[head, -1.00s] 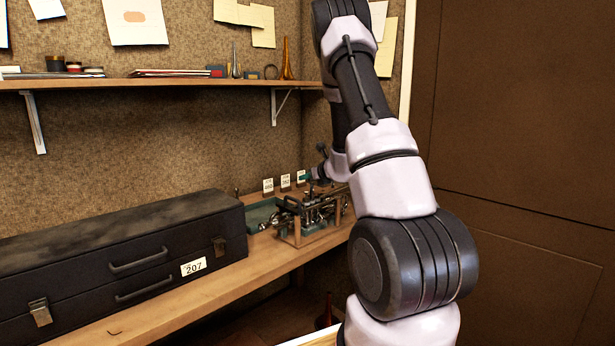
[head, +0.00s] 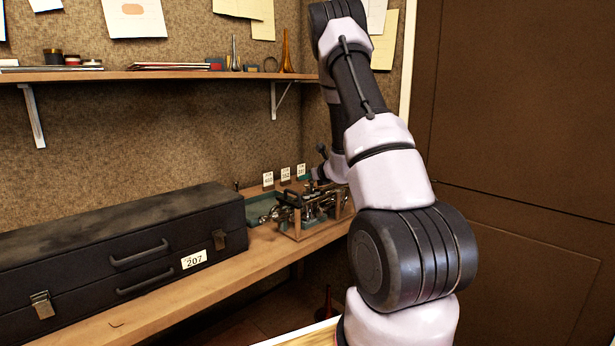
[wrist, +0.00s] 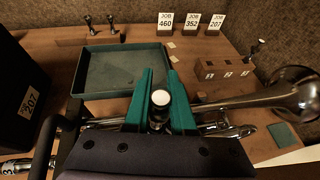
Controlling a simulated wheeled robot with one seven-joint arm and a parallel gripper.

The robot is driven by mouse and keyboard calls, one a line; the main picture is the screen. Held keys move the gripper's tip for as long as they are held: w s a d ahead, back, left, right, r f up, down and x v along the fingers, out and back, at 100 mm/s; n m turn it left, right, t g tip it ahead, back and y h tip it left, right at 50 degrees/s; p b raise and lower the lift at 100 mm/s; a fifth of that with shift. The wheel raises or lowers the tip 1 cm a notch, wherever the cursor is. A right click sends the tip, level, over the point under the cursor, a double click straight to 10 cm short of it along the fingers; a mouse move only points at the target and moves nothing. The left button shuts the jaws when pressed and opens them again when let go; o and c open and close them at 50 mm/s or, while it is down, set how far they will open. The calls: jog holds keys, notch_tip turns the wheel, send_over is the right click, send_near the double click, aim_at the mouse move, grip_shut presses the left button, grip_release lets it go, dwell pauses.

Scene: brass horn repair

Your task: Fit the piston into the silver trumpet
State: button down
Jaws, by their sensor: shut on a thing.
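My gripper (wrist: 161,84) has green fingers, shut on a piston (wrist: 161,98) whose round white top faces the wrist camera. The piston stands over the middle of the silver trumpet (wrist: 250,103), around its valves. The fingers and my wrist hide the piston's lower part and the valve openings, so I cannot tell how far it is in a casing. The trumpet lies across the wrist view, bell at right. In the head view the trumpet (head: 318,208) rests in a wooden cradle (head: 300,232), and my arm hides the fingers.
A green tray (wrist: 90,72) lies behind the trumpet. A wooden rack (wrist: 70,41) with small upright parts and a numbered wooden block (wrist: 222,68) stand farther back, near job cards (wrist: 191,22). A black case (head: 120,255) fills the bench at left.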

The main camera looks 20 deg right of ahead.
jog(key=shift+f, duration=0.95)
jog(key=c, duration=0.7)
grip_release()
jog(key=v, duration=1)
jog(key=shift+s+d+r, duration=0.1)
jog(key=shift+s+r, duration=0.1)
jog(key=shift+s, duration=0.15)
jog(key=shift+r, duration=0.1)
